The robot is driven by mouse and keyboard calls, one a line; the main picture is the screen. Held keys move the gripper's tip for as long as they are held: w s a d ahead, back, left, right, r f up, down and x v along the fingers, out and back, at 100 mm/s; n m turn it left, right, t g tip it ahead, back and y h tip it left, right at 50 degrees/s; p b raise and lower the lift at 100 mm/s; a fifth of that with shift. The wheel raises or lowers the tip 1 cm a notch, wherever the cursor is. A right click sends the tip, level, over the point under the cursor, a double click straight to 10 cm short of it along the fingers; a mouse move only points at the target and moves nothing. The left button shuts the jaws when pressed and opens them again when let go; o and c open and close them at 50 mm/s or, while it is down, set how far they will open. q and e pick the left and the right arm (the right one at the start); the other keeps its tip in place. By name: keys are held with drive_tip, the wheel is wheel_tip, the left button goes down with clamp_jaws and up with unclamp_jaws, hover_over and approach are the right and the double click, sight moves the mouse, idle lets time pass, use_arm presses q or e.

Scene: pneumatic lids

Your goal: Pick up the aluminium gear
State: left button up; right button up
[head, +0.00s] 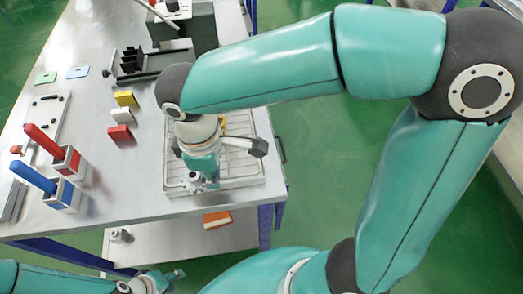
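I cannot clearly make out the aluminium gear in the head view. My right gripper (200,178) hangs over the wire tray (248,180) near the table's front right corner. My own arm and wrist cover much of the tray, so what lies beneath is hidden. The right gripper's fingers are too small and overlapped to tell whether they are open or shut. My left gripper (158,281) is at the bottom edge, below and in front of the table. Its fingers are partly cut off, and their opening is unclear.
A red-handled block (68,160) and a blue-handled block (62,193) stand at the table's left. Yellow (125,98) and red (120,132) blocks lie mid-table, near a black rack (131,62). A small grey part (120,235) and an orange item (217,219) are on the lower shelf.

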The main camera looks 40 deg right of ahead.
drive_tip(key=o, duration=1.2)
drive_tip(key=shift+r, duration=0.15)
